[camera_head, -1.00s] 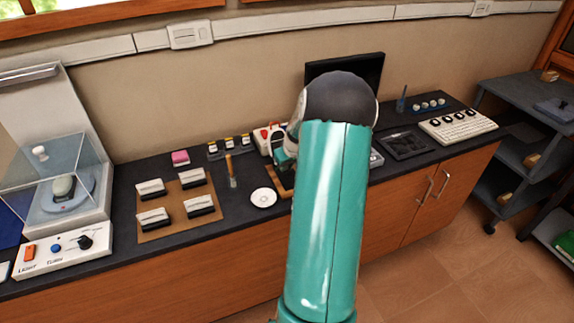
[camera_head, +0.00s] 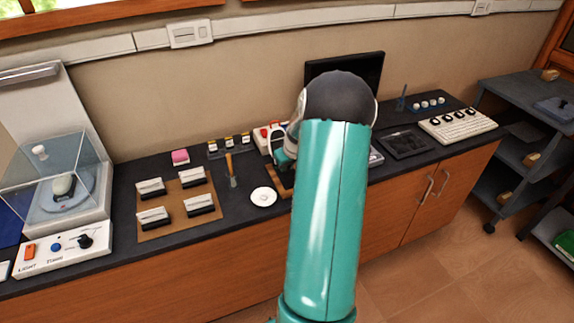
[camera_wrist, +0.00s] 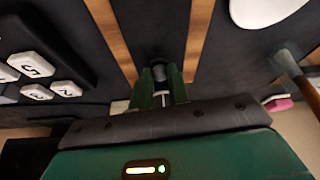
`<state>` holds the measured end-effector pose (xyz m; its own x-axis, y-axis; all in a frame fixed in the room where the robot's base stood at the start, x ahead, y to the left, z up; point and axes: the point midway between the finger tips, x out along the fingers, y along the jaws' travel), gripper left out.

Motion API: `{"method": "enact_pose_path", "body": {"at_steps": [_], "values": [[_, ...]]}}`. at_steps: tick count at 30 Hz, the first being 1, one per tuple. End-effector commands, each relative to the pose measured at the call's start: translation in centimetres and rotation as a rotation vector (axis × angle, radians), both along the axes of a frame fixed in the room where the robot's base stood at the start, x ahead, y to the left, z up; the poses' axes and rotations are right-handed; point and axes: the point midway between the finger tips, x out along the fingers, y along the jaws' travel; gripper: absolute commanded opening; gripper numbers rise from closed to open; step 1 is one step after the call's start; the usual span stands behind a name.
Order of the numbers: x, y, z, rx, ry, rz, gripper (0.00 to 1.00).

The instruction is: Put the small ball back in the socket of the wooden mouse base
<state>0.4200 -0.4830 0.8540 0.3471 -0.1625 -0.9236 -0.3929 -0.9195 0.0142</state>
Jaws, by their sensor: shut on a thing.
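My gripper (camera_wrist: 160,98) is shut on a small, dark grey, rounded thing (camera_wrist: 159,71), which looks like the small ball. The fingers hide part of it. In the wrist view it lies in front of a dark surface between two wooden strips (camera_wrist: 113,40). In the head view a wooden edge (camera_head: 279,189) shows beside my gripper (camera_head: 283,160), mostly behind my arm. I cannot tell whether this wood is the mouse base. No socket can be made out, and I cannot tell whether the held thing touches anything.
A white dish (camera_head: 263,197) and a wooden-handled brush (camera_head: 231,170) lie left of my gripper. A red-and-white object (camera_head: 270,138) stands behind it. White numbered keys (camera_wrist: 35,65) are close by in the wrist view. A brown board (camera_head: 178,207) with several blocks lies further left.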

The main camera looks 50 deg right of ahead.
Motion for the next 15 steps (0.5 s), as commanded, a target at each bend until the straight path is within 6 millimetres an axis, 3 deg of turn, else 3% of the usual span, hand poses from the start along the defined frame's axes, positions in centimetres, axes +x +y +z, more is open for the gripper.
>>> {"method": "enact_pose_path", "body": {"at_steps": [9,10,13,15], "values": [[0.0,-0.01,0.0,0.0,0.0,0.0,0.0],[0.0,-0.01,0.0,0.0,0.0,0.0,0.23],[0.0,-0.01,0.0,0.0,-0.001,0.0,0.43],[0.0,-0.01,0.0,0.0,-0.001,0.0,0.43]]}}
